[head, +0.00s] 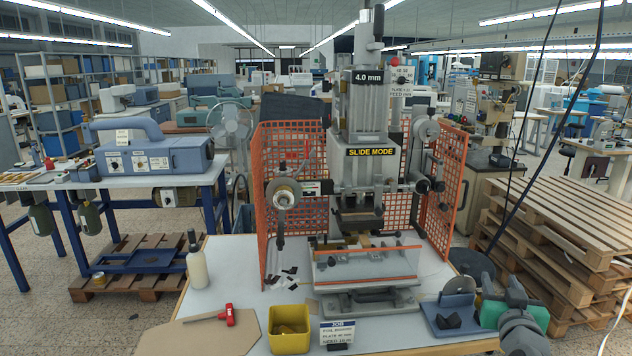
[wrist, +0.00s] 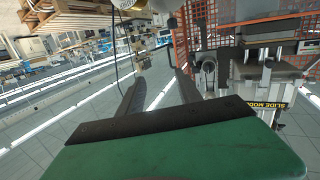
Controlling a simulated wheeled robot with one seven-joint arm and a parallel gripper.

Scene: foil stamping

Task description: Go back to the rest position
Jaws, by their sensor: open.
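My gripper (wrist: 160,76) shows in the wrist view as a green body with a dark plate and two dark fingers spread apart. Nothing shows between the fingers. In the head view its green body (head: 515,312) is at the bottom right, right of the blue stand and clear of the press. Its fingers are hard to make out there. The stamping press (head: 362,180), marked SLIDE MODE, stands at the middle of the table. It also shows tilted at the right of the wrist view (wrist: 250,72).
Orange mesh guards (head: 290,180) flank the press. A blue stand (head: 450,322) with a black part, a JOB sign (head: 337,334), a yellow bin (head: 289,345), a red-headed hammer (head: 226,315) and a white bottle (head: 197,268) are on the table. Wooden pallets (head: 560,225) are stacked at right.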

